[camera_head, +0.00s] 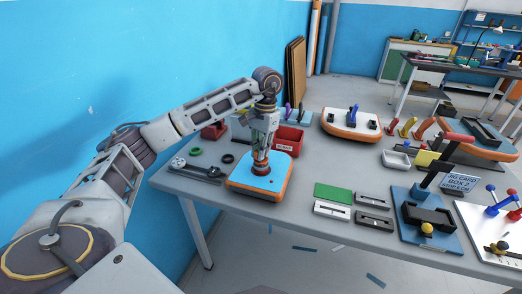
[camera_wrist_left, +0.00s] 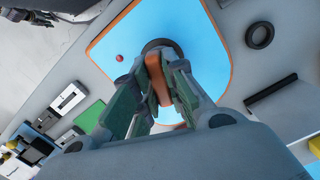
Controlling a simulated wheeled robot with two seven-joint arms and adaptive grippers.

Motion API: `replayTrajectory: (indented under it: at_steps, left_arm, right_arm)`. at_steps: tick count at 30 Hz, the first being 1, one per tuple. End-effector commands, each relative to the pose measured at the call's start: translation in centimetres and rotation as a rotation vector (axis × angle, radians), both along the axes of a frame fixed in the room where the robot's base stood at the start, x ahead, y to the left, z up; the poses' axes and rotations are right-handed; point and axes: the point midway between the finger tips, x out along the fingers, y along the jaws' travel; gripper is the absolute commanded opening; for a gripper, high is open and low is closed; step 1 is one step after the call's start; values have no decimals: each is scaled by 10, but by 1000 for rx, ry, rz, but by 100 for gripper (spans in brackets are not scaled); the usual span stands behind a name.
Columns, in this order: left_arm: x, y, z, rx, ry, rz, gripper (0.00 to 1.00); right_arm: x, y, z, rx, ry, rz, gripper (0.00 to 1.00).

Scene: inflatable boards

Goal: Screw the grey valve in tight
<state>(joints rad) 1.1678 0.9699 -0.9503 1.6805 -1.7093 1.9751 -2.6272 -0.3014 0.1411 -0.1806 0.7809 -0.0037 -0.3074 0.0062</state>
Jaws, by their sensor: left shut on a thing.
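The blue inflatable board (camera_head: 243,178) with an orange edge lies flat on the grey table; it also shows in the left wrist view (camera_wrist_left: 112,62). The grey valve (camera_wrist_left: 164,42) shows as a dark grey round rim on the blue top. My left gripper (camera_head: 261,166) points down over the board, and its fingers close around an upright orange-brown part (camera_wrist_left: 158,80) at the valve. The fingers hide much of the valve, so I cannot tell how deep it sits. My right gripper is not in view.
A red bin (camera_head: 289,140) stands behind the board. A black ring (camera_head: 227,158), a green ring (camera_head: 195,152) and a dark tool (camera_head: 203,171) lie left of it. A second board (camera_head: 350,127) is farther back.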

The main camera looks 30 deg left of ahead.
Motion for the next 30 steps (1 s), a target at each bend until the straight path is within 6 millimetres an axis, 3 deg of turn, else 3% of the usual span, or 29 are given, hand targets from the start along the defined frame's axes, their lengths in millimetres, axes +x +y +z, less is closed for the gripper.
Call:
replayTrajectory:
  at_steps: [15,26,27,30]
  left_arm:
    - [0,0,0,1,-1,-258,0]
    - [0,0,0,1,-1,-292,0]
    - [0,0,0,1,-1,-292,19]
    - [0,0,0,1,-1,-291,32]
  right_arm:
    - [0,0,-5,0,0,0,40]
    - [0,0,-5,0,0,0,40]
    - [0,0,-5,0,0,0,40]
    - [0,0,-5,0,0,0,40]
